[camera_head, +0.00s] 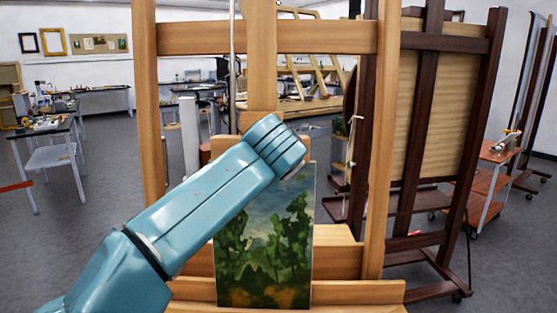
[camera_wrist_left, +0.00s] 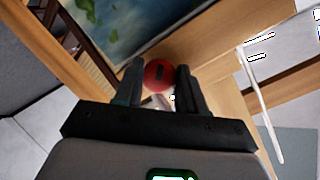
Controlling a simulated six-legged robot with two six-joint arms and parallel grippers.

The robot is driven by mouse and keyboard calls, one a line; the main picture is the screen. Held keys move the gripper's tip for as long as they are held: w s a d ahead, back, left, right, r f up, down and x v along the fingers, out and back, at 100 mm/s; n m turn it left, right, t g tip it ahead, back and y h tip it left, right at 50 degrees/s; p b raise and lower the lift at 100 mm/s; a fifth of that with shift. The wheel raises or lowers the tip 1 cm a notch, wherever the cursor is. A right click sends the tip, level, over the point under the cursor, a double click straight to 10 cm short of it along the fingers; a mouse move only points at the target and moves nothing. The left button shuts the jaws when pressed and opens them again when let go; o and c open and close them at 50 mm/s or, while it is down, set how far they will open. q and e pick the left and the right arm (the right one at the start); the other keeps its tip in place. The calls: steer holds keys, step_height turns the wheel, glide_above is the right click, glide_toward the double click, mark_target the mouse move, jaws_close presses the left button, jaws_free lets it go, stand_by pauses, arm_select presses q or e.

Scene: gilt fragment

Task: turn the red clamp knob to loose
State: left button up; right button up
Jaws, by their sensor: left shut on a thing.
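The red clamp knob (camera_wrist_left: 157,76) shows in the left wrist view, round with a dark slot-like mark on its face. My left gripper (camera_wrist_left: 160,83) has its two dark fingers on either side of the knob and is shut on it. In the head view my left arm reaches in from the lower left to the wooden easel (camera_head: 260,70). The knob and the left fingertips are hidden there behind the arm. The painting (camera_head: 262,250) of green trees stands on the easel's ledge below the arm; part of it shows in the wrist view. My right gripper is not in view.
A dark easel (camera_head: 430,110) with a panel stands close behind on the right. A red cart (camera_head: 490,180) is beyond it. Tables (camera_head: 48,155) stand at the left. Open grey floor (camera_head: 95,220) lies to the left of the wooden easel.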

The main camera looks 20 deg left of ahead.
arm_select(q)
steer(key=n+h+b, duration=0.1)
steer(key=n+b, duration=0.1)
steer(key=n, duration=0.2)
steer(key=n+t+h+b, duration=0.1)
steer(key=n+b, duration=0.2)
steer(key=shift+n, duration=0.4)
steer(key=shift+t, duration=0.3)
steer(key=o, duration=1)
steer(key=shift+o, duration=0.2)
steer(key=shift+s, duration=0.1)
steer(key=shift+f, duration=0.1)
